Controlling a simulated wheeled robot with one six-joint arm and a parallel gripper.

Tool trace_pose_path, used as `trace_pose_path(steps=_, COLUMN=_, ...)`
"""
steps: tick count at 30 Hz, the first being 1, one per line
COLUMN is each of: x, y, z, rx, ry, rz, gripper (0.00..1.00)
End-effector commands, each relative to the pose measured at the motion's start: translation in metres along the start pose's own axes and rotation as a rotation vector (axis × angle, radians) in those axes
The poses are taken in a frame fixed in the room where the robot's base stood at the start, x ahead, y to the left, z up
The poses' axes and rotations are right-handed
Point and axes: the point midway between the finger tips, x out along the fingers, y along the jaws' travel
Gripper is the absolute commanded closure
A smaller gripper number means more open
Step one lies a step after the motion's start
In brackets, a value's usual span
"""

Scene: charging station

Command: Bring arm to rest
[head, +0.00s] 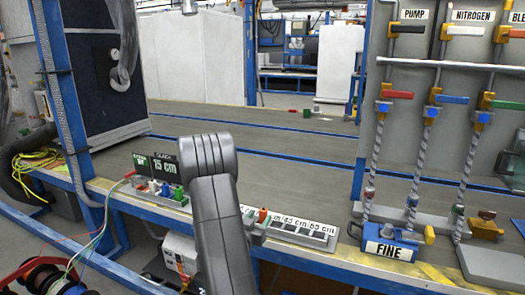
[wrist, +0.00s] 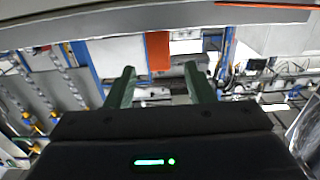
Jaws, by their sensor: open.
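My arm (head: 215,210) rises in the middle of the head view, a dark grey link with a rounded elbow at its top. The gripper itself does not clearly show in the head view. In the wrist view my gripper (wrist: 159,88) shows two green fingers spread wide apart, with nothing between them close by. The wrist view looks out over the hall, with background things far behind the fingers.
A valve panel (head: 440,50) stands at right, a blue post (head: 62,110) at left.

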Motion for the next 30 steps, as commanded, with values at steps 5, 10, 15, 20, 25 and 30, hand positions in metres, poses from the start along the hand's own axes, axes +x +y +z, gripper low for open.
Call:
trace_pose_path(steps=5, x=0.036, y=0.001, z=0.002, rx=0.002, ry=0.002, rz=0.003, gripper=0.52)
trace_pose_path(steps=10, x=0.061, y=0.000, z=0.001, rx=0.000, ry=0.001, rz=0.001, gripper=0.52)
trace_pose_path(steps=15, x=0.068, y=0.000, z=-0.005, rx=-0.002, ry=-0.001, rz=0.000, gripper=0.52)
trace_pose_path(steps=20, x=0.068, y=0.000, z=-0.006, rx=-0.002, ry=-0.001, rz=0.000, gripper=0.52)
trace_pose_path(steps=25, x=0.068, y=0.000, z=-0.005, rx=-0.001, ry=-0.001, rz=0.000, gripper=0.52)
trace_pose_path(steps=30, x=0.068, y=0.002, z=-0.007, rx=-0.002, ry=0.000, rz=0.000, gripper=0.52)
